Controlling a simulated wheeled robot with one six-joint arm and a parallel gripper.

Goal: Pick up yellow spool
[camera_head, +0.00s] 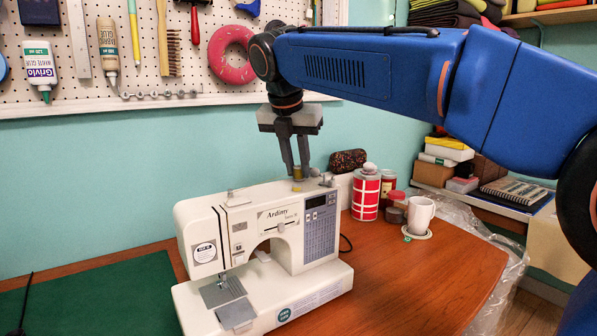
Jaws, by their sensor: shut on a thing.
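My gripper (296,172) points down above the right end of the white sewing machine (268,250). Its two dark fingers are shut on the small yellow spool (297,173). The spool is upright, low between the fingertips, at the top of the machine. I cannot tell whether it touches the machine or a pin there. The fingers hide part of its sides.
A red and white can (366,195), jars and a white mug (420,214) on a coaster stand right of the machine. A green mat (95,295) lies at the left. A pegboard (140,60) with tools hangs behind. The table's front right is clear.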

